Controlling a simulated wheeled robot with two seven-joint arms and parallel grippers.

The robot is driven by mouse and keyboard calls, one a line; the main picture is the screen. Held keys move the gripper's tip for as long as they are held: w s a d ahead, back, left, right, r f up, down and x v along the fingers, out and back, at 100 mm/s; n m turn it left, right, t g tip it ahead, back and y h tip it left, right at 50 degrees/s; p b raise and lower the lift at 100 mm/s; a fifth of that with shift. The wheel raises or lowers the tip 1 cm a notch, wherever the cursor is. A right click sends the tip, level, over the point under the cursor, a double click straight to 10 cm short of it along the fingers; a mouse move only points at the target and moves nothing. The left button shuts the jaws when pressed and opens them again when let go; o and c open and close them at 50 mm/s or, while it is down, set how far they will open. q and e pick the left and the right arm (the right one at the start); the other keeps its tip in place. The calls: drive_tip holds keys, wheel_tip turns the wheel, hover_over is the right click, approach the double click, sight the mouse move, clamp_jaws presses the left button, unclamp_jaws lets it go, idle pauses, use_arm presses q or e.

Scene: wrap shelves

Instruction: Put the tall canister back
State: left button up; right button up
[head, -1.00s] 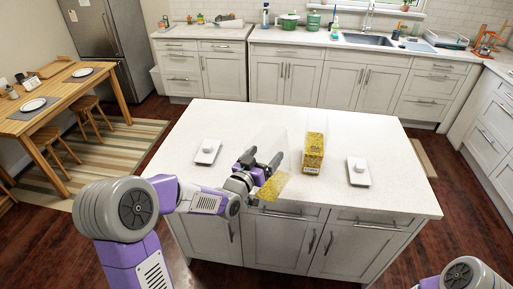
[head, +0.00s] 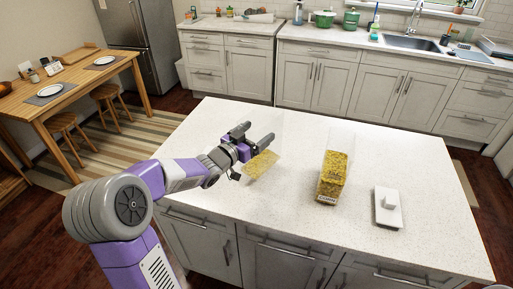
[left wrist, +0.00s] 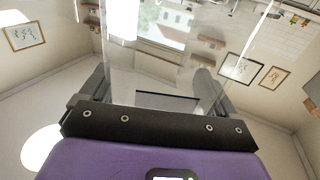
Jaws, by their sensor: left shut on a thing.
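My left gripper (head: 262,140) is shut on a clear canister with a little yellow dry food (head: 261,165) at its bottom. I hold it over the left part of the white island top; its clear walls are hard to make out, and I cannot tell whether it touches the top. In the left wrist view the clear canister (left wrist: 150,70) shows between the fingers. A second clear canister (head: 332,178), mostly full of yellow food, stands upright on the island to the right. A white square lid with a knob (head: 388,207) lies right of it. My right gripper is out of view.
The island top (head: 290,215) is bare in front of and between the canisters. A wooden table (head: 70,85) with plates stands at the left. Back counters (head: 405,55) hold a sink and green pots.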

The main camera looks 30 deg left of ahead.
use_arm(q)
drive_tip(key=shift+w+f+b, duration=0.1)
drive_tip(key=shift+f+b, duration=0.4)
drive_tip(key=shift+f, duration=1.45)
drive_tip(key=shift+f, duration=0.1)
drive_tip(key=shift+f, duration=0.15)
drive_tip(key=o, duration=1.7)
drive_tip(key=s, duration=0.4)
drive_tip(key=s+a+p, duration=0.1)
drive_tip(key=s, duration=0.3)
drive_tip(key=s+a, duration=0.1)
drive_tip(key=s, duration=0.3)
drive_tip(key=shift+r+p, duration=0.2)
drive_tip(key=shift+p, duration=0.1)
